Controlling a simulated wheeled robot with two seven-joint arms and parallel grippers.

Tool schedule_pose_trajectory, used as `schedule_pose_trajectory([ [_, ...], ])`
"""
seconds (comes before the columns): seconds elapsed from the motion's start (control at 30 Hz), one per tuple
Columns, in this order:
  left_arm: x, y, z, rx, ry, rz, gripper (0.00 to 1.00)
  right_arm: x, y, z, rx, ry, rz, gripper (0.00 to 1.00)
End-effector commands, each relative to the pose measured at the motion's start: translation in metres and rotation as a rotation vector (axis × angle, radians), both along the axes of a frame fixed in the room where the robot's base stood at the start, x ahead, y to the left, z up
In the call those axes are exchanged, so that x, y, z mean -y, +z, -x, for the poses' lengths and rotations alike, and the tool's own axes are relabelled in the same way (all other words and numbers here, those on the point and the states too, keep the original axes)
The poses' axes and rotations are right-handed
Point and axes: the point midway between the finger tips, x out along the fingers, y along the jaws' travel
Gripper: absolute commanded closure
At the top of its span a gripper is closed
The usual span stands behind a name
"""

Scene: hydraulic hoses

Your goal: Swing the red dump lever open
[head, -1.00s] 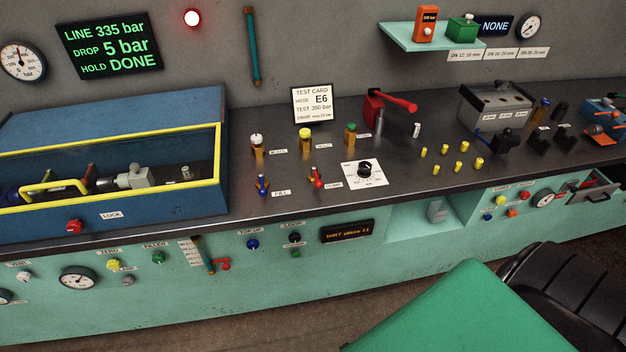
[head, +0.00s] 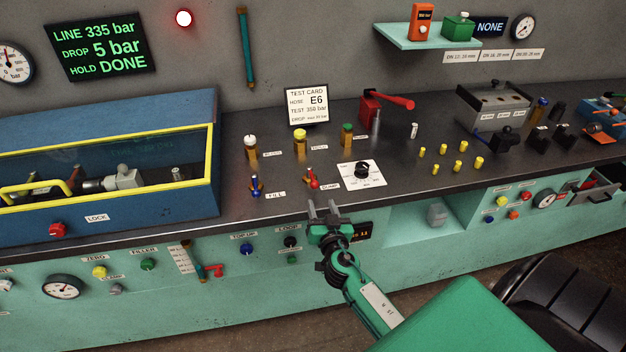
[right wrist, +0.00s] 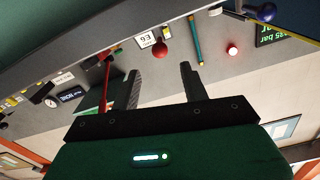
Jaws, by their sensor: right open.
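The red dump lever (head: 312,181) stands on a small brass valve on the bench, right of the blue fill lever (head: 256,188). In the right wrist view its red knob (right wrist: 160,50) shows beyond and between the fingertips, apart from them. My right gripper (head: 323,208) is open and empty at the bench's front edge, just in front of the dump lever. Its two dark fingers also show in the right wrist view (right wrist: 160,75). My left gripper is not in view.
A dial plate with a black knob (head: 362,171) lies right of the dump lever. Brass valves with white, yellow and green caps stand behind it. A larger red handle (head: 392,102) is farther back. The yellow-framed blue box (head: 110,150) is at left.

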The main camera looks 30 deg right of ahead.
Motion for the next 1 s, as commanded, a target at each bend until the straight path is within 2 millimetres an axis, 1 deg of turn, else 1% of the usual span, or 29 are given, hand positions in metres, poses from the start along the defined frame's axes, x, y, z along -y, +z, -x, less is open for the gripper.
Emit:
schedule_pose_trajectory([
  [0.03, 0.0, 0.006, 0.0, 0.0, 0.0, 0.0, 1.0, 0.004, 0.005, -0.01, 0.001, 0.0, 0.004, 0.55],
  [0.3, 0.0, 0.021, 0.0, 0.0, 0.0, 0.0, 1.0, 0.022, 0.004, -0.057, 0.0, 0.0, 0.003, 0.55],
  [0.53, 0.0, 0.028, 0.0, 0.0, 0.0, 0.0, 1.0, 0.035, 0.002, -0.091, -0.002, 0.0, 0.002, 0.55],
  [0.7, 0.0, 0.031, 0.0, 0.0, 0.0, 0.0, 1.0, 0.04, 0.001, -0.105, -0.002, 0.0, 0.0, 0.55],
  [0.83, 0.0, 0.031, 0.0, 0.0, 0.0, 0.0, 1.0, 0.042, 0.0, -0.11, -0.002, 0.0, 0.0, 0.55],
  [1.0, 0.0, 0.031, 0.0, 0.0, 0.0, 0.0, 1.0, 0.042, 0.0, -0.111, -0.002, 0.0, 0.0, 0.55],
])
